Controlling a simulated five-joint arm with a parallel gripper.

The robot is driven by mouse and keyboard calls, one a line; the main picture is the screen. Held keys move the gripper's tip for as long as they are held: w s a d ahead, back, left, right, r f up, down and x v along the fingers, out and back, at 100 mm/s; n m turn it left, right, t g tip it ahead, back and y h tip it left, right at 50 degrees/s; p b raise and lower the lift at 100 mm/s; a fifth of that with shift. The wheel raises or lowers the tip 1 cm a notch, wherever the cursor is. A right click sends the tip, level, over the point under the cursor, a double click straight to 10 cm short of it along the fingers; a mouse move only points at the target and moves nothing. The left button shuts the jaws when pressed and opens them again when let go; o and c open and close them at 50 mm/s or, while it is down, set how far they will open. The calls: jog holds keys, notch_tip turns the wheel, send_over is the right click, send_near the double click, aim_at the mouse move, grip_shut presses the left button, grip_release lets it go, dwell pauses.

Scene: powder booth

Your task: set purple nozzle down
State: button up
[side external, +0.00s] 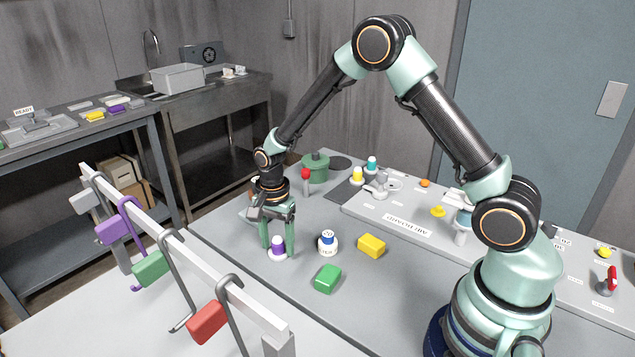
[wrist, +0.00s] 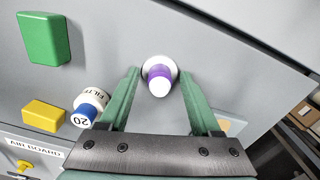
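The purple nozzle (side external: 278,243) has a purple band, a white top and a wide white base. It appears to stand upright on the grey table (side external: 225,237). In the wrist view the nozzle (wrist: 159,74) sits between the fingertips, with a gap on each side. My gripper (side external: 278,240) points down with its green fingers on either side of the nozzle. In the wrist view my gripper (wrist: 160,82) is open, and neither finger visibly touches the nozzle.
A white and blue filter (side external: 328,242), a green block (side external: 327,278) and a yellow block (side external: 371,245) stand right of the nozzle. The air board (side external: 408,226) lies behind them. A rail (side external: 180,255) with hooked coloured tags runs in front at left.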

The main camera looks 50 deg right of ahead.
aim_at(277, 239)
jog(key=shift+r, duration=0.1)
notch_tip(277, 239, up, 12)
jog(key=s+d+r+n+t, duration=0.1)
jog(key=s+r+n+t, duration=0.4)
jog(key=s+r+n, duration=0.6)
jog(key=s+n, duration=0.4)
jog(key=shift+s+d+r+t, duration=0.25)
jog(key=shift+d+r+t, duration=0.05)
jog(key=shift+r, duration=0.1)
